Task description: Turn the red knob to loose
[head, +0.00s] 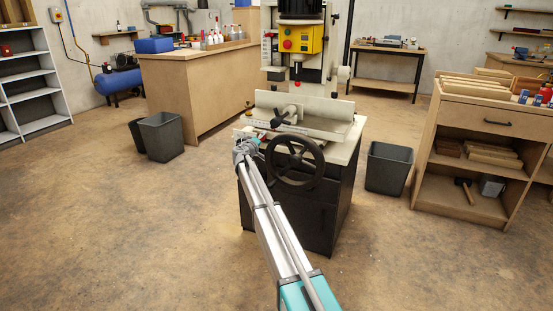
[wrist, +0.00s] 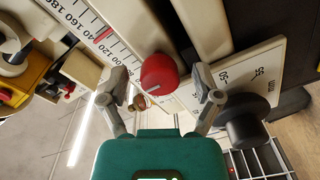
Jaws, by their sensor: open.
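The red knob (wrist: 159,73) is round, with a pale pointer line on its face, and sits on the machine beside a white scale. My gripper (wrist: 160,78) is open in the wrist view, with one finger to each side of the knob and visible gaps between. I cannot tell how far the fingertips are from it in depth. In the head view my gripper (head: 245,149) is at the left front of the machine (head: 312,190), and the knob cannot be made out there. No "loose" mark is readable.
A dark handwheel (head: 295,160) stands just right of my gripper in the head view. A black knob (wrist: 247,133) and a slanted scale plate (wrist: 250,75) lie right of the red knob. A yellow control panel (head: 302,39) is above. Grey bins (head: 389,167) flank the machine; the front floor is clear.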

